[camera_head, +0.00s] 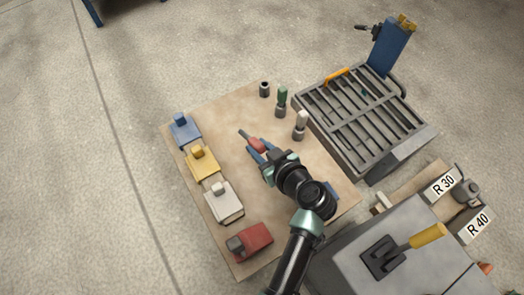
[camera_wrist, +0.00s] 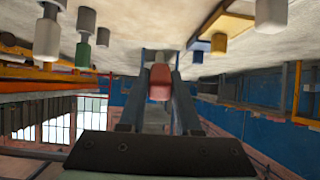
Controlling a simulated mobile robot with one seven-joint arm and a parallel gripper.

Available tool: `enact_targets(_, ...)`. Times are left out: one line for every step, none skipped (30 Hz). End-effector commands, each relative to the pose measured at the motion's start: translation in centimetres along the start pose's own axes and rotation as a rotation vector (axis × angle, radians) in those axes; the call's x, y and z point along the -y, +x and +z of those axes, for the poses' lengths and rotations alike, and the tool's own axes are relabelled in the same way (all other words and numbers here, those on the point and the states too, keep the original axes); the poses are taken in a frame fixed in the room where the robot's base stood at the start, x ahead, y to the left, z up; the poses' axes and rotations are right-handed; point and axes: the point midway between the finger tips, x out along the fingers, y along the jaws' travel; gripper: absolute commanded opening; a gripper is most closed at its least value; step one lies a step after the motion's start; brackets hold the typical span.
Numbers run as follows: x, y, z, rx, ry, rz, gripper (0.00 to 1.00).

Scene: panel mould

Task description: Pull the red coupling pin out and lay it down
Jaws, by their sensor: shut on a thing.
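My gripper (camera_head: 258,146) is shut on the red coupling pin, its blue-grey fingers on either side of the red grip (camera_head: 257,145). The pin's grey shank (camera_head: 244,134) points away from my gripper, up and left in the head view, and looks tilted over. In the wrist view the red pin (camera_wrist: 160,82) sits between the two fingers (camera_wrist: 160,100), with its shank partly hidden beyond. The pin is over the tan board (camera_head: 228,120), clear of the standing pieces. I cannot tell how high above the board it is.
A short grey piece with a dark top (camera_head: 264,89), a green-topped piece (camera_head: 282,97) and a white-topped piece (camera_head: 301,122) stand at the back. Blue (camera_head: 184,131), yellow (camera_head: 201,161), white (camera_head: 224,201) and red (camera_head: 249,241) blocks line the left edge. A slatted grey frame (camera_head: 350,125) stands right.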

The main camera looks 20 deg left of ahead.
Motion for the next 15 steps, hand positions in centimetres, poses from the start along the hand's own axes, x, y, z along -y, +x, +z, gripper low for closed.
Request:
enact_targets(-0.1, 0.1, 0.5, -0.031, 0.004, 0.003, 0.0)
enact_targets(-0.2, 0.1, 0.5, -0.048, 0.005, 0.006, 0.0)
enact_targets(-0.2, 0.0, 0.5, -0.066, 0.006, 0.009, 0.0)
enact_targets(-0.3, -0.1, 0.5, -0.076, 0.007, 0.012, 0.0)
enact_targets(-0.3, -0.1, 0.5, -0.085, 0.007, 0.013, 0.0)
enact_targets(-0.4, -0.1, 0.6, -0.091, 0.008, 0.015, 0.0)
enact_targets(-0.4, -0.1, 0.6, -0.095, 0.008, 0.016, 0.0)
enact_targets(-0.4, -0.1, 0.7, -0.097, 0.009, 0.017, 0.0)
enact_targets(-0.4, 0.0, 0.8, -0.099, 0.009, 0.017, 0.0)
enact_targets(-0.4, 0.0, 0.9, -0.099, 0.009, 0.017, 0.0)
enact_targets(-0.4, 0.1, 1.0, -0.098, 0.009, 0.017, 0.0)
enact_targets(-0.4, 0.3, 1.2, -0.098, 0.009, 0.017, 0.0)
enact_targets(-0.4, 0.4, 1.4, -0.098, 0.008, 0.017, 0.0)
enact_targets(-0.4, 0.5, 1.6, -0.098, 0.008, 0.017, 0.0)
enact_targets(-0.4, 0.7, 1.9, -0.098, 0.008, 0.017, 0.0)
